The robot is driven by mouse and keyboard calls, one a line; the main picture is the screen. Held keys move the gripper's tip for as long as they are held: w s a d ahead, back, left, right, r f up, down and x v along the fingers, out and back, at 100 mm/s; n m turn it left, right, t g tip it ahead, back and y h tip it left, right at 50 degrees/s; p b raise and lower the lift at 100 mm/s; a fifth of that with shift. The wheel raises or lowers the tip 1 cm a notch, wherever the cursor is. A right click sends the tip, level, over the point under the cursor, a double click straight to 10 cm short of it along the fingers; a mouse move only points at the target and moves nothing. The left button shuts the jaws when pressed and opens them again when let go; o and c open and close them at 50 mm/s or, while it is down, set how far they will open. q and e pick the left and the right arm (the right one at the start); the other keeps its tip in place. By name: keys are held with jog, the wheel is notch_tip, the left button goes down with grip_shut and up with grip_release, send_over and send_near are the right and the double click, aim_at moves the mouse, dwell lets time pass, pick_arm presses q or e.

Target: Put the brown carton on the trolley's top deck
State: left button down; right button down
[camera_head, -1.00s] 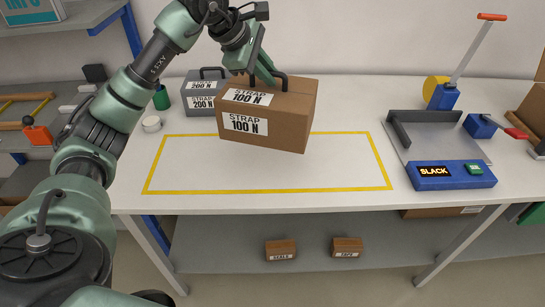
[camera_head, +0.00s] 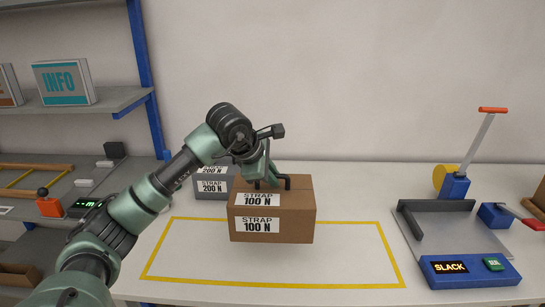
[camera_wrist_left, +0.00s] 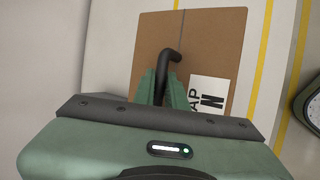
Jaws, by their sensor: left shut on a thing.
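The brown carton (camera_head: 300,225), labelled STRAP 100 N, hangs level from my left gripper (camera_head: 268,181) in the head view. The gripper is shut on the carton's dark handle (camera_head: 286,180). The carton shows in front of the yellow-outlined area of the white table; whether its base touches the table is hard to tell. In the left wrist view the carton (camera_wrist_left: 190,45) lies beyond the fingers (camera_wrist_left: 166,88), which close around the handle. No trolley shows in these frames. My right gripper is not in view.
A grey 200 N carton (camera_head: 209,194) stands behind and left of the brown one. At the right is a strapping tool (camera_head: 456,184) beside a grey tray and a blue SLACK display box (camera_head: 468,273). Shelves (camera_head: 60,120) stand at the left.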

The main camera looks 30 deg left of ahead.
pick_arm(q)
notch_tip(320, 180, down, 10)
jog(key=shift+f+p, duration=0.15)
jog(key=shift+p, duration=0.65)
jog(key=shift+f, duration=0.15)
jog(key=c, duration=1.5)
grip_release()
jog(key=shift+s+f, duration=0.1)
jog(key=shift+s, duration=0.05)
jog(key=shift+o, duration=0.2)
